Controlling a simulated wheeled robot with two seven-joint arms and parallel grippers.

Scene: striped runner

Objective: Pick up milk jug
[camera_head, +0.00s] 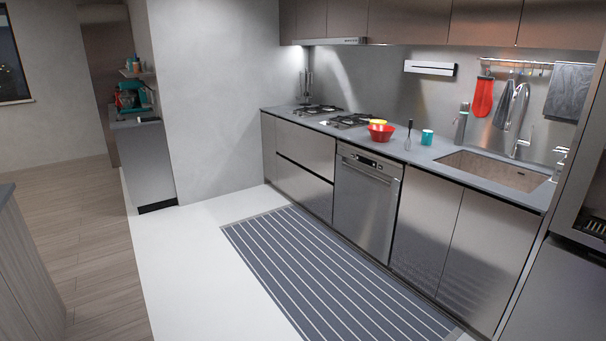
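I cannot make out a milk jug in the head view. A small teal cup-like vessel (427,137) stands on the grey counter (462,149) left of the sink; it is too small to tell whether it is a jug. A red bowl (381,132) stands further left on the same counter, with a yellow bowl (378,122) at its back edge. Neither my left nor my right gripper is in view.
The sink (492,170) has a tall tap (516,120). A dishwasher (365,200) is built in under the counter, and a striped runner (325,275) lies before it. White floor (190,265) left of the runner is clear. A grey unit edge (25,270) stands at far left.

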